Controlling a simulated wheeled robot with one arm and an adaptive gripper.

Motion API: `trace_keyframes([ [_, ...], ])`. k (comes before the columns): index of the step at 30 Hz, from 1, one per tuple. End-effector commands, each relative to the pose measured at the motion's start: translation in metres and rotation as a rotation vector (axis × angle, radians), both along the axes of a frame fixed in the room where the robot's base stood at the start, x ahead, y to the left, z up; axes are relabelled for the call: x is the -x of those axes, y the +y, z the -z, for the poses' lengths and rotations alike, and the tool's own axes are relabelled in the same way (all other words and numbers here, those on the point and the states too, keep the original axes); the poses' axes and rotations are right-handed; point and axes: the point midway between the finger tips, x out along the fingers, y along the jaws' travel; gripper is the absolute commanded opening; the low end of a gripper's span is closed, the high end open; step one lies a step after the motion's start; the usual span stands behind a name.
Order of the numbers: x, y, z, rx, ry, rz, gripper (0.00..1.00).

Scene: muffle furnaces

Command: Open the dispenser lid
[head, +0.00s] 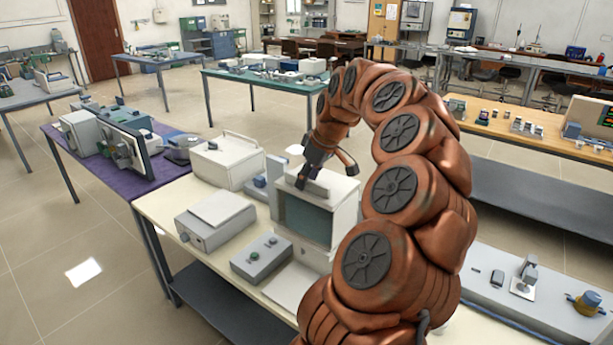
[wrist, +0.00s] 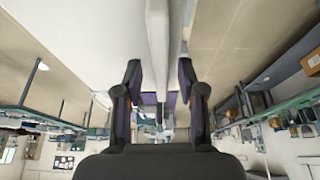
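The dispenser cannot be told for certain; a white box with a dark, greenish front window (head: 305,217) stands on the cream bench under my gripper. No clearly raised lid shows on it. My gripper (head: 326,168) is just above the top of this box, pointing down, with its fingers spread. In the wrist view my gripper (wrist: 160,95) also shows open, with a gap between the dark fingers. A pale, narrow panel (wrist: 163,45) runs into view from the top, in line with that gap. I cannot tell whether the fingers touch it.
A white case with a handle (head: 228,160), a grey box with a pale top (head: 215,217) and a small grey control box (head: 261,256) stand to the left on the cream bench (head: 160,207). A purple-topped table (head: 95,170) adjoins it. Tiled floor (head: 60,240) is clear at left.

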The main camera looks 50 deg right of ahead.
Motion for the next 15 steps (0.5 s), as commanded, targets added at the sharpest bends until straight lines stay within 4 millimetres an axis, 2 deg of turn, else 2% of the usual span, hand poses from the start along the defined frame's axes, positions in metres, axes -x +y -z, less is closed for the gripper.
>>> trace_keyframes([
  [13, -0.0034, 0.0007, 0.0082, 0.000, -0.001, 0.000, 0.40],
  [15, -0.0034, 0.0007, 0.0082, 0.000, -0.001, 0.000, 0.34],
])
